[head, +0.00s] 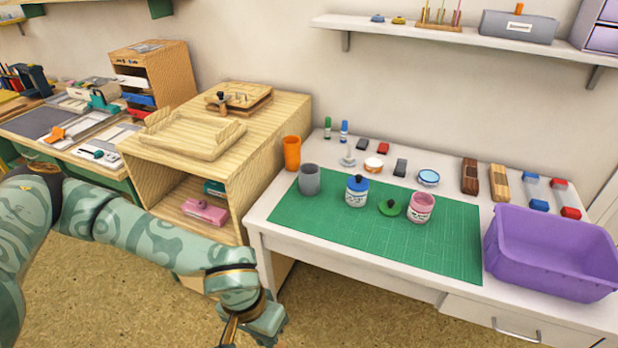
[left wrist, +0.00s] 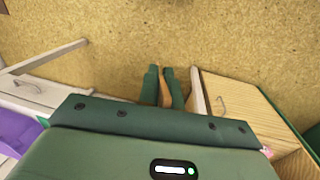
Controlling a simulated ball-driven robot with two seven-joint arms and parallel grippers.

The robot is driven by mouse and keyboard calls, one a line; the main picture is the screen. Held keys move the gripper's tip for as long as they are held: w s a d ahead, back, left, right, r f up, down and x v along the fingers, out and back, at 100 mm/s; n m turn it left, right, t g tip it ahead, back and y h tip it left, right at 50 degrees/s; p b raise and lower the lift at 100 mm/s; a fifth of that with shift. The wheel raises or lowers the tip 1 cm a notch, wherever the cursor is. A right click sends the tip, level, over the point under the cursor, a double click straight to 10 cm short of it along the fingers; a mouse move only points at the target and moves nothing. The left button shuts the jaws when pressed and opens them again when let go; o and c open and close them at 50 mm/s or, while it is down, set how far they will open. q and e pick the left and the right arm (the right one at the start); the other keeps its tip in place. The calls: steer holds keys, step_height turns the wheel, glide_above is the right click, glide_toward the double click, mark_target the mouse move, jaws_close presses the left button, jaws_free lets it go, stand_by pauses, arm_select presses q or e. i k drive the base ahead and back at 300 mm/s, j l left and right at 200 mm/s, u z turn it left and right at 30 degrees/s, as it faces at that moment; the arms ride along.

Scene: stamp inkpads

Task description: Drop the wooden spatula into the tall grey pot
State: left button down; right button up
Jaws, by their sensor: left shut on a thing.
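The tall grey pot (head: 309,181) stands upright on the left part of the green mat, on the white desk. My left gripper (head: 262,320) is low in front of the desk's left end, below the desktop and apart from the pot. In the left wrist view its two green fingers (left wrist: 162,88) are shut on a narrow brown wooden piece, the wooden spatula (left wrist: 165,96), of which only a small part shows. Most of the spatula is hidden. My right gripper is not in view.
On the green cutting mat (head: 400,250) stand a blue-lidded jar (head: 357,190), a pink jar (head: 420,207) and a green lid (head: 391,207). An orange cup (head: 292,153) is behind the pot. A purple bin (head: 550,255) is at right. A wooden cabinet (head: 240,170) adjoins the desk's left.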

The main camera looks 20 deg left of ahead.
mark_target(303, 185)
steer(key=j+z, duration=0.2)
steer(key=j, duration=0.35)
steer(key=j+z, duration=0.15)
steer(key=j, duration=0.45)
steer(key=j+z, duration=0.2)
steer(key=j, duration=0.35)
steer(key=k+j+z, duration=0.15)
steer(key=j, duration=0.4)
steer(key=k+j+z, duration=0.2)
steer(key=j, duration=0.35)
steer(key=i+j, duration=0.05)
steer(key=i, duration=0.05)
